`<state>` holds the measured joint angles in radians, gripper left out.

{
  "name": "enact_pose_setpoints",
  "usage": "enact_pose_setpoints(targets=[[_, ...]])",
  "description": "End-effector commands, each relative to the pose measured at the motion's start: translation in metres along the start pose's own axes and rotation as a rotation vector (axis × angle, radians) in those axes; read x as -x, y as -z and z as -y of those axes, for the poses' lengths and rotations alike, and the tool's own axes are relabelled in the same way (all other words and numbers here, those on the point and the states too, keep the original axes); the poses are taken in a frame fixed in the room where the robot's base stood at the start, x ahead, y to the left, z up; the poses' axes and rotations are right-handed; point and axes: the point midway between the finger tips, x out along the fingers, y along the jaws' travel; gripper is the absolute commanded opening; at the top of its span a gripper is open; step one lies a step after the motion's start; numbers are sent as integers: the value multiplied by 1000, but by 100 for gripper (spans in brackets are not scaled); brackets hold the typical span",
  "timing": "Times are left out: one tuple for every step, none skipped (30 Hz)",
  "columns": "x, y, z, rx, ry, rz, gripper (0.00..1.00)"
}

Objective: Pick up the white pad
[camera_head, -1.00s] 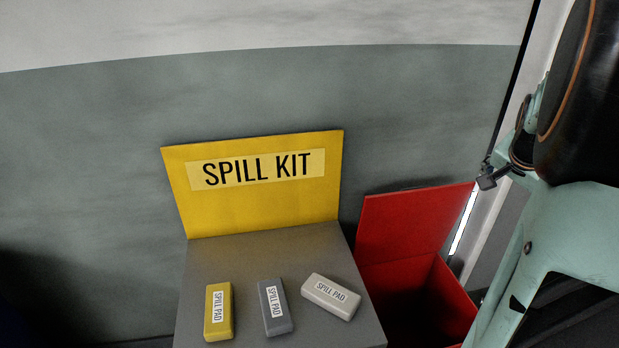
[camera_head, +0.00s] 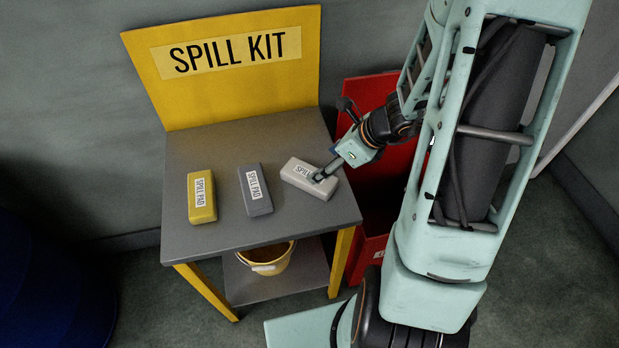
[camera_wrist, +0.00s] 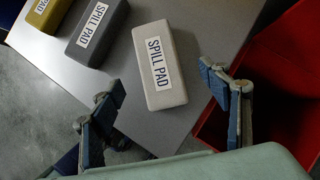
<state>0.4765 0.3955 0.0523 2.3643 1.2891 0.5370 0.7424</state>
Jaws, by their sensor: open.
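The white pad (camera_head: 308,179), a pale block labelled "SPILL PAD", lies flat at the right end of the grey table top (camera_head: 230,232). My gripper (camera_head: 328,174) is at the pad's right end in the head view and hides part of it. In the wrist view the white pad (camera_wrist: 160,65) shows whole, between and ahead of the two blue fingers. My gripper (camera_wrist: 165,105) is open and empty there, with its fingers spread wider than the pad.
A grey pad (camera_head: 255,190) and a yellow pad (camera_head: 201,197) lie to the left. A yellow "SPILL KIT" board (camera_head: 225,85) stands behind. A red bin (camera_head: 372,240) stands right of the table. A yellow bucket (camera_head: 266,262) sits on the lower shelf.

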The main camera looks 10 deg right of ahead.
Motion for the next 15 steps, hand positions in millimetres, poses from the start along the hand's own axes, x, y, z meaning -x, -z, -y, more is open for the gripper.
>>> enact_pose_setpoints(targets=[[-13, 2, -1, 0, -3, -2, 70], [-18, 2, -1, 1, -4, -2, 70], [-24, 2, -1, 1, -3, -1, 70], [-28, 2, -1, 2, -3, -2, 70], [-31, 2, -1, 2, -2, -2, 70], [-34, 2, -1, 4, -1, -2, 70], [-36, 1, -1, 4, -1, -2, 70], [-37, 1, 0, 4, -1, -2, 70], [-39, 1, -1, 3, -1, -2, 70], [-42, 2, -1, 3, -1, -2, 70], [-44, 2, -1, 4, -1, -2, 70], [-49, 3, -2, 4, -1, -2, 70], [-54, 3, -3, 3, -2, -3, 70], [-59, 4, -4, 4, -3, -3, 70], [-66, 4, -4, 3, -3, -2, 70]])
